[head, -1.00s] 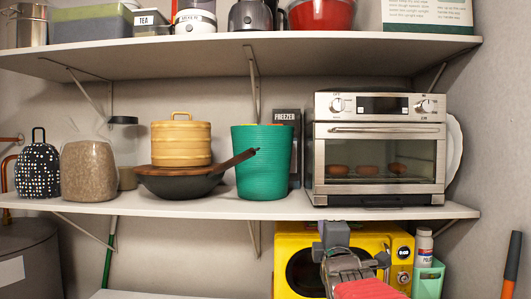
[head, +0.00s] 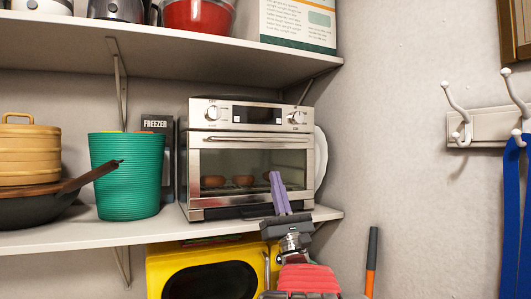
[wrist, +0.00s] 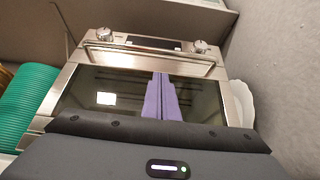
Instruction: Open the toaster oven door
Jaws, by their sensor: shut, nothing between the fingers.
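The toaster oven (head: 250,152) is silver and stands on the middle shelf, with its glass door upright and shut. Its horizontal bar handle (head: 254,139) runs along the top of the door. Round food items show behind the glass. In the wrist view the oven door (wrist: 100,92) fills the middle, and the handle (wrist: 160,58) lies above and beyond the fingertips. My gripper (head: 277,176) has purple fingers, shut together and empty. It is in front of the lower right part of the door, below the handle. In the wrist view my gripper (wrist: 160,78) points up toward the handle. I cannot tell whether the fingers touch the glass.
A green ribbed bin (head: 126,175) and a dark pan (head: 45,208) stand left of the oven. A white plate-like object (head: 320,160) is at its right side, near the wall. A yellow microwave (head: 160,268) is below. Wall hooks (head: 462,130) are at the right.

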